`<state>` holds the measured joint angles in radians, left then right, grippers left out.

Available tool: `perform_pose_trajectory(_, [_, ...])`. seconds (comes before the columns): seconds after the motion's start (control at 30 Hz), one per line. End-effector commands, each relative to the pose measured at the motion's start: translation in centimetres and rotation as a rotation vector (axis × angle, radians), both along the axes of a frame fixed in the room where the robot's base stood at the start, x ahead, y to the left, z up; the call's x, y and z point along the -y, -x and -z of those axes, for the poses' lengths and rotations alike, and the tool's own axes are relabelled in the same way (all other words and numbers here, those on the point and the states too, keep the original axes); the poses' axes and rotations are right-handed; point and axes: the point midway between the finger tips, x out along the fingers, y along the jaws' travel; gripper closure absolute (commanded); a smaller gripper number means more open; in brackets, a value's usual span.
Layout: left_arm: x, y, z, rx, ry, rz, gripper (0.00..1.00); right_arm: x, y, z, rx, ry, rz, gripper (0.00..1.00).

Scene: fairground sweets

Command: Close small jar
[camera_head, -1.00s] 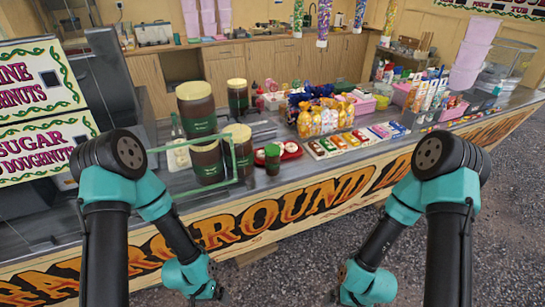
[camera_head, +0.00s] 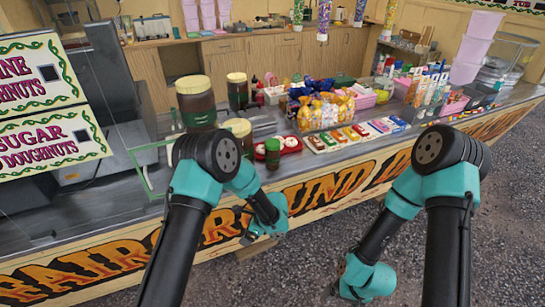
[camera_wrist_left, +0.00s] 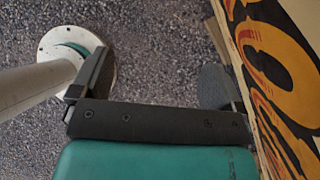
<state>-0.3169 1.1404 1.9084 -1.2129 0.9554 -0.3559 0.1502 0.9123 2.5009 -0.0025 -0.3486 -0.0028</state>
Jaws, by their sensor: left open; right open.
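A small dark jar with a green top (camera_head: 272,153) stands upright on the counter in the head view, just left of a red tray. I cannot tell whether its top is fully closed. My left gripper (camera_head: 252,234) is low in front of the counter's painted front panel, below the small jar and apart from it. In the left wrist view its two fingers (camera_wrist_left: 155,82) are spread with nothing between them. My right gripper (camera_head: 340,286) hangs low over the gravel, well away from the jar, and looks empty; its fingers are small in view.
Large brown jars with pale lids (camera_head: 196,103) stand behind and left of the small jar. The red tray (camera_head: 291,146) holds pale round items. Packets and bottles (camera_head: 325,112) fill the counter to the right. The painted front panel (camera_wrist_left: 268,70) lies close beside my left gripper.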

Motion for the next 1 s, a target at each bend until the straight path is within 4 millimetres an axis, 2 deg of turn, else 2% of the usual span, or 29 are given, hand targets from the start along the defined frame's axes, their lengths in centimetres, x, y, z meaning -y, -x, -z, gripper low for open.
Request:
perform_pose_trajectory(0.03, [1.2,-1.6,-1.1,0.033,-0.056,0.071,0.07,0.0,0.0,0.0,0.0,0.0,0.0,0.0])
perform_pose_trajectory(0.2, [5.2,-6.2,-5.3,0.156,-0.261,0.286,0.07,0.0,0.0,0.0,0.0,0.0,0.0,0.0])
perform_pose_trajectory(0.4, [11.3,-10.1,-11.5,0.337,-0.503,0.477,0.07,0.0,0.0,0.0,0.0,0.0,0.0,0.0])
perform_pose_trajectory(0.6, [17.4,-11.5,-17.6,0.523,-0.716,0.587,0.07,0.0,0.0,0.0,0.0,0.0,0.0,0.0])
perform_pose_trajectory(0.7, [19.4,-11.4,-19.6,0.585,-0.782,0.61,0.07,0.0,0.0,0.0,0.0,0.0,0.0,0.0])
perform_pose_trajectory(0.83, [20.4,-11.4,-20.8,0.623,-0.82,0.62,0.07,0.0,0.0,0.0,0.0,0.0,0.0,0.0])
perform_pose_trajectory(1.0, [20.5,-11.4,-20.9,0.625,-0.824,0.62,0.07,0.0,0.0,0.0,0.0,0.0,0.0,0.0])
